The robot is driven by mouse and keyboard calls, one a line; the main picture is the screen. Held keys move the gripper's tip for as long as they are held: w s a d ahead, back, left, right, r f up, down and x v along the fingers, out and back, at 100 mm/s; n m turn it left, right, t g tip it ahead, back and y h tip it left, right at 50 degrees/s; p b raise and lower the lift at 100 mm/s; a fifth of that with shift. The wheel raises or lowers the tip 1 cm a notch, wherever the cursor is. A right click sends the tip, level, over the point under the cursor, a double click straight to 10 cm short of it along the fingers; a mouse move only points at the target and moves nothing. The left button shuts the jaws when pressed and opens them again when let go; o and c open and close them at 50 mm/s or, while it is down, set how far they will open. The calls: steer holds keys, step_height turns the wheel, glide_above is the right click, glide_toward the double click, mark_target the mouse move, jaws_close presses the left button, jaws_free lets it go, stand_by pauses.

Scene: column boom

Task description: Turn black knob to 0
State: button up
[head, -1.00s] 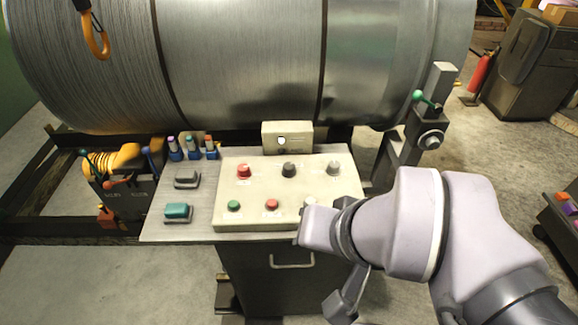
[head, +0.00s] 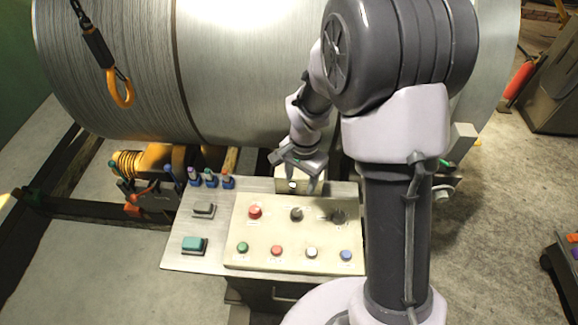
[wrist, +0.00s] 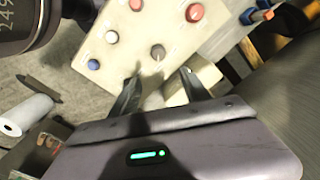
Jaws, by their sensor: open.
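The black knob (head: 296,214) stands in the upper row of the cream control panel (head: 258,232), between a red knob (head: 255,211) and a dark grey knob (head: 338,216). Its setting is too small to read. My gripper (head: 300,180) hangs above the back edge of the panel, beyond the black knob and apart from it. In the wrist view my gripper (wrist: 159,91) has its two fingers spread with nothing held. A dark knob (wrist: 158,52) lies just ahead of the fingertips there; it looks like the black one, but I cannot be sure.
A small cream box (head: 288,187) stands behind the panel, close to my gripper. A row of coloured buttons, including blue (head: 346,256) and green (head: 242,247), lies along the near side. A teal switch (head: 194,244) is at left. A large metal coil (head: 150,70) rises behind.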

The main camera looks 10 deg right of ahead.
mark_target(297, 212)
steer(key=f, duration=0.5)
steer(key=f+b, duration=0.1)
steer(key=f, duration=0.4)
steer(key=f+b, duration=0.1)
steer(key=f, duration=0.4)
steer(key=shift+s+a+f, duration=0.25)
steer(key=shift+a, duration=0.05)
steer(key=shift+w+f, duration=0.1)
steer(key=shift+f, duration=0.55)
jaws_close()
steer(key=shift+b, duration=0.3)
